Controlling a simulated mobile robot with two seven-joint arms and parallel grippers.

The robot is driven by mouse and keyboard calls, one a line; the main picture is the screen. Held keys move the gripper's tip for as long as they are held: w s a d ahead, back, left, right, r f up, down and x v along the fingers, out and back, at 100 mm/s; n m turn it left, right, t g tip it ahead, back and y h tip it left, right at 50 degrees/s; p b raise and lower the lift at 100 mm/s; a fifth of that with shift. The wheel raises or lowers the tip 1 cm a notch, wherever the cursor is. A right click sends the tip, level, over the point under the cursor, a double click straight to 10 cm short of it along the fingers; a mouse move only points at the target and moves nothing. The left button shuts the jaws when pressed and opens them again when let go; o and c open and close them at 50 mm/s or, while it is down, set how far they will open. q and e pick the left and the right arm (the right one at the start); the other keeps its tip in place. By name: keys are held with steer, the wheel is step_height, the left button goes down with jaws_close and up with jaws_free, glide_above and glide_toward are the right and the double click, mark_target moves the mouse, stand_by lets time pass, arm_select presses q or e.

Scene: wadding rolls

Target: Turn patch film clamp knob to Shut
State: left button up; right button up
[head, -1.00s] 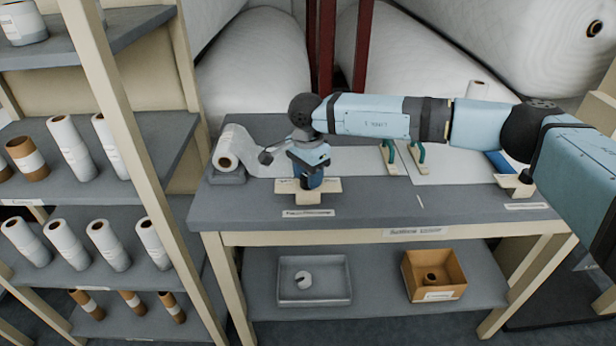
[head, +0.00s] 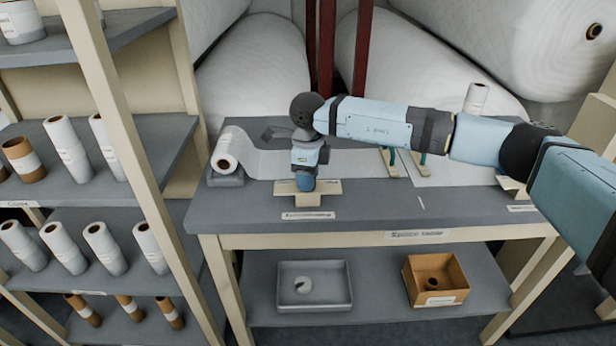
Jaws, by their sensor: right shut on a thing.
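My right gripper (head: 305,184) points down at the front left of the splice table (head: 370,212), over a cream clamp base (head: 327,188). It is shut on the clamp knob, which the gripper itself mostly hides, so I cannot read the knob's position. The patch film roll (head: 226,152) lies in a grey holder at the left of the table. Its white film (head: 268,163) runs right, behind my gripper. My left gripper is not in view.
A grey tray (head: 315,305) and a cardboard box (head: 435,280) sit on the lower shelf. A rack with several rolls (head: 67,150) stands left. Large wadding rolls (head: 255,65) and red posts (head: 327,50) are behind.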

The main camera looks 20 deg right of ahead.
steer(key=m, duration=0.3)
steer(key=shift+m, duration=0.4)
steer(key=m, duration=0.4)
steer(key=shift+r+m, duration=0.1)
steer(key=shift+m, duration=2.1)
steer(key=o, duration=0.9)
